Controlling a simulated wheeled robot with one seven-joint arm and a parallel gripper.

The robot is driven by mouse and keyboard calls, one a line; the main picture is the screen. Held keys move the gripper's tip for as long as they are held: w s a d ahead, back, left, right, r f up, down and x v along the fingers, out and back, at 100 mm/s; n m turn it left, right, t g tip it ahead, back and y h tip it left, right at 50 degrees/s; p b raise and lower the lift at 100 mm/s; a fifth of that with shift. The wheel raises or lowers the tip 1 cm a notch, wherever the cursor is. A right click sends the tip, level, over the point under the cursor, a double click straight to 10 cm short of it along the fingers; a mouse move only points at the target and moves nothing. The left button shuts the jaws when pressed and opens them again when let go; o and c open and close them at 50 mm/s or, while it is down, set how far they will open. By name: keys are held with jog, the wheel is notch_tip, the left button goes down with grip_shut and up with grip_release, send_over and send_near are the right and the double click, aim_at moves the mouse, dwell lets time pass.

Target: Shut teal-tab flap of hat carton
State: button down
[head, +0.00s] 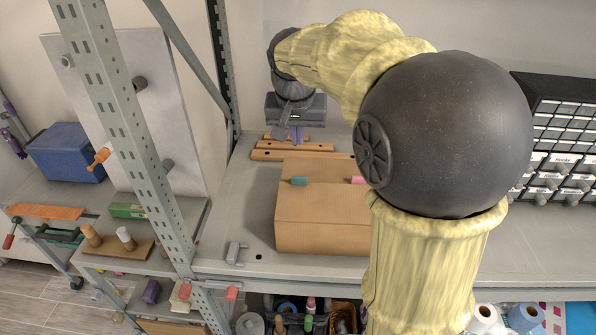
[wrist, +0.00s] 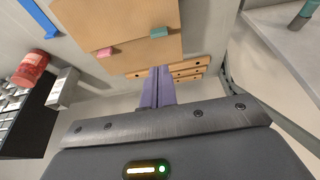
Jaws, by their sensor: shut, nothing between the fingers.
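The brown hat carton (head: 322,232) stands on the grey shelf, and its top also shows in the wrist view (wrist: 120,20). The teal tab (head: 299,181) sits on the carton's upper side at left, and the pink tab (head: 357,180) is to its right, partly hidden by my arm. In the wrist view the teal tab (wrist: 163,31) is right of the pink tab (wrist: 107,52). I cannot tell exactly how far the teal-tab flap stands open. My gripper (head: 297,142) is behind the carton, purple fingers shut and empty, pointing down, apparently clear of the carton.
Wooden slats (head: 290,146) lie behind the carton, under my gripper. A grey metal bracket (head: 235,252) lies left of the carton. A rack post (head: 135,140) rises at left. A drawer cabinet (head: 562,140) stands at right. Bare shelf lies left of the carton.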

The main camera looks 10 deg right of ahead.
aim_at(298, 177)
jog(key=shift+w+a+f, duration=0.1)
jog(key=p+x, duration=0.1)
jog(key=x, duration=0.3)
jog(key=p+x, duration=0.1)
jog(key=x, duration=0.4)
jog(key=p+x, duration=0.2)
jog(key=x, duration=0.3)
jog(key=shift+s+a, duration=0.1)
jog(key=shift+s, duration=0.25)
